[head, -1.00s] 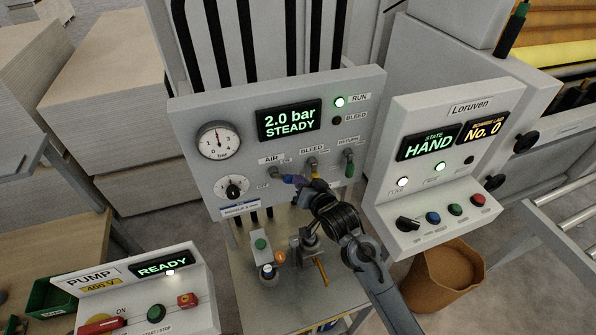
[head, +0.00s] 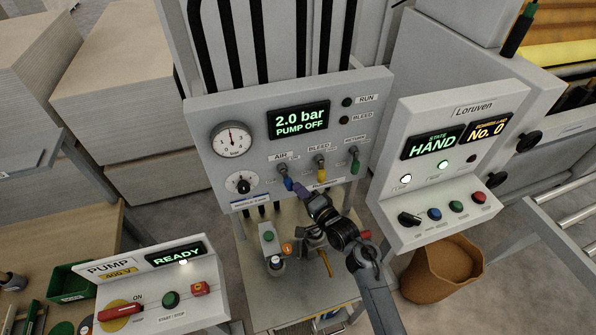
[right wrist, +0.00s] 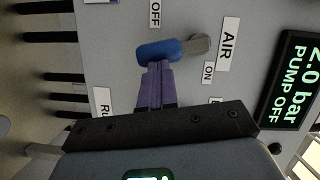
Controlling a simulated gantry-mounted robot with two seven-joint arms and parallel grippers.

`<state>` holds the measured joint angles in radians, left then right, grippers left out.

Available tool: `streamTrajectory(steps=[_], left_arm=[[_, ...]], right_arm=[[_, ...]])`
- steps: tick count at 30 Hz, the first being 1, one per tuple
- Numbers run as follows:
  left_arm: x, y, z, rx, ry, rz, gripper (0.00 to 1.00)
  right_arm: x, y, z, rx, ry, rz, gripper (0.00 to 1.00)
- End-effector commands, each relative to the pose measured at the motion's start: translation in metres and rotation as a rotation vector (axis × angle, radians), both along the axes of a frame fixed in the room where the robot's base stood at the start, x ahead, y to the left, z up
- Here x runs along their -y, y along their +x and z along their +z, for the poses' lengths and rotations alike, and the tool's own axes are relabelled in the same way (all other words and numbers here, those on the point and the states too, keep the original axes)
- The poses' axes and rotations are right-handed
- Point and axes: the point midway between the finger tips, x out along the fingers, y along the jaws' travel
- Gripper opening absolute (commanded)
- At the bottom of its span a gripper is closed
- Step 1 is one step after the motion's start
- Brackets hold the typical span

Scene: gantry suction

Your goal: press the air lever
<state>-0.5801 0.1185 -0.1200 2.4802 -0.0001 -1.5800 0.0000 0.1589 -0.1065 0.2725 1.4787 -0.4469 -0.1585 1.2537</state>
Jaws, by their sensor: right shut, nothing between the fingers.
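The air lever (head: 287,183) has a blue handle and sits on the grey control panel under the AIR label. It points down, on the OFF-label side; the handle also shows in the right wrist view (right wrist: 160,50). My right gripper (head: 298,188) is shut and empty, just right of the lever. In the right wrist view its purple fingertips (right wrist: 155,66) are at the side of the blue handle, touching it or very close. The panel display (head: 299,121) reads 2.0 bar, PUMP OFF. My left gripper is not in view.
A yellow bleed lever (head: 320,173) and a green return lever (head: 355,165) hang to the right. A gauge (head: 232,139) is at the left. The Loruven console (head: 425,205) stands close on the right, the pump box (head: 205,268) lower left.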

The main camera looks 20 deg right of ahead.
Motion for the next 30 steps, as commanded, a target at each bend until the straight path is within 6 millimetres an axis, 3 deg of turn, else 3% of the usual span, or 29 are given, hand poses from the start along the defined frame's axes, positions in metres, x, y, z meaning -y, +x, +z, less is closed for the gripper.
streamTrajectory(steps=[30], left_arm=[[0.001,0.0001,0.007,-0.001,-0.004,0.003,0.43]], right_arm=[[-0.007,0.0,-0.007,-0.001,-0.007,-0.005,0.0]])
